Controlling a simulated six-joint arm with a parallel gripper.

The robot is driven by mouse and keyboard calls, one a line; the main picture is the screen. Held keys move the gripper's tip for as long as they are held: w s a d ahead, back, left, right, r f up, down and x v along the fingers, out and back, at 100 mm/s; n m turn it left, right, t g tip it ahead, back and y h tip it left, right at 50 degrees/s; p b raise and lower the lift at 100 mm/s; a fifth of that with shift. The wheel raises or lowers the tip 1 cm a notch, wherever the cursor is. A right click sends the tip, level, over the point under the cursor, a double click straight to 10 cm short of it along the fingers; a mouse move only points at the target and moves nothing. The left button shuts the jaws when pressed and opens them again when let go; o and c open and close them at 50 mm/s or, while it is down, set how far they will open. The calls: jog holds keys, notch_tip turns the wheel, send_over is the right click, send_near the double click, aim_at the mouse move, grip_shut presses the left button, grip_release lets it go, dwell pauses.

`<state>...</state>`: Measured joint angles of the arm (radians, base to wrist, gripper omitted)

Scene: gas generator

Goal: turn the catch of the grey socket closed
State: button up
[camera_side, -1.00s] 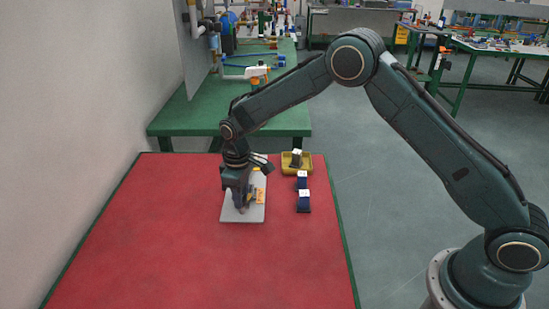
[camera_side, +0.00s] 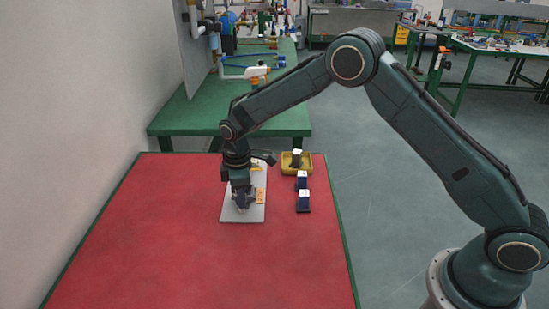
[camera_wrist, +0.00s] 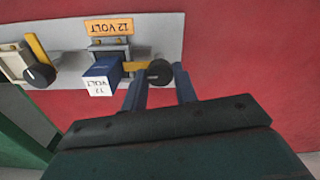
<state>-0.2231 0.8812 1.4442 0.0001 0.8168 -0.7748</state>
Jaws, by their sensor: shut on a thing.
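My gripper (camera_wrist: 160,80) is at the catch of the socket under the orange 12 VOLT label, its two fingers on either side of the catch's dark round knob (camera_wrist: 159,72). The catch's yellow lever (camera_wrist: 136,66) runs sideways from the knob to the grey socket (camera_wrist: 108,44). A blue plug (camera_wrist: 106,69) with a white label sits at this socket. In the side view my gripper (camera_side: 241,208) points down over the light grey plate (camera_side: 257,213), hiding most of the socket.
A second, beige socket (camera_wrist: 14,62) with a yellow lever and dark knob is further along the plate. Blue plugs (camera_side: 302,181) (camera_side: 303,202) stand right of the plate. A yellow tray (camera_side: 290,171) holds another dark piece. The red table (camera_side: 150,255) is clear in front and left.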

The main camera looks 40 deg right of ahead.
jog(key=shift+r, duration=0.1)
jog(key=o, duration=1)
jog(key=shift+c, duration=0.2)
notch_tip(320, 180, up, 14)
